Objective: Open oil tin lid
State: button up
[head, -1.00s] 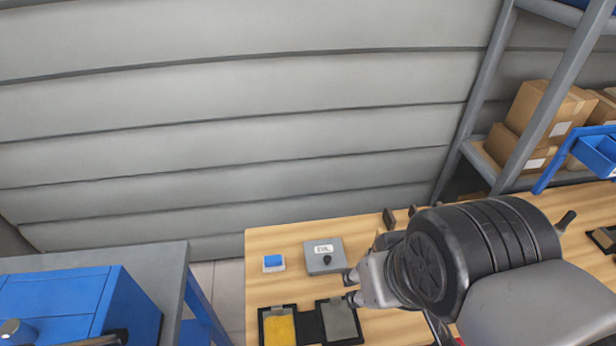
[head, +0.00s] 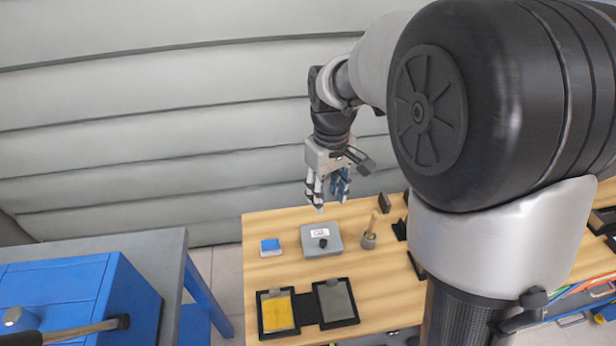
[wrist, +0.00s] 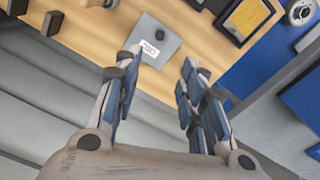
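The oil tin (head: 322,240) is a grey box with a white label and a black knob on its lid, and the lid looks shut. It stands on the wooden workbench (head: 385,285). My gripper (head: 328,206) is above and just behind the tin in the head view, fingers pointing down, apart from it. In the wrist view the tin (wrist: 158,40) shows ahead of the fingers, partly hidden by the left one. My gripper (wrist: 155,75) has its fingers spread with nothing between them.
A blue-and-white block (head: 271,247) is left of the tin. A small cup with a stick (head: 369,238) is right of it. Two black-framed trays, one yellow (head: 278,312) and one grey (head: 336,302), lie in front. A blue cabinet (head: 75,300) stands left, across a gap.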

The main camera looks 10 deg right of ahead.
aim_at(324, 241)
notch_tip(324, 241, down, 17)
jog(key=b, duration=0.5)
jog(key=shift+f, duration=0.2)
jog(key=shift+c, duration=0.5)
grip_shut()
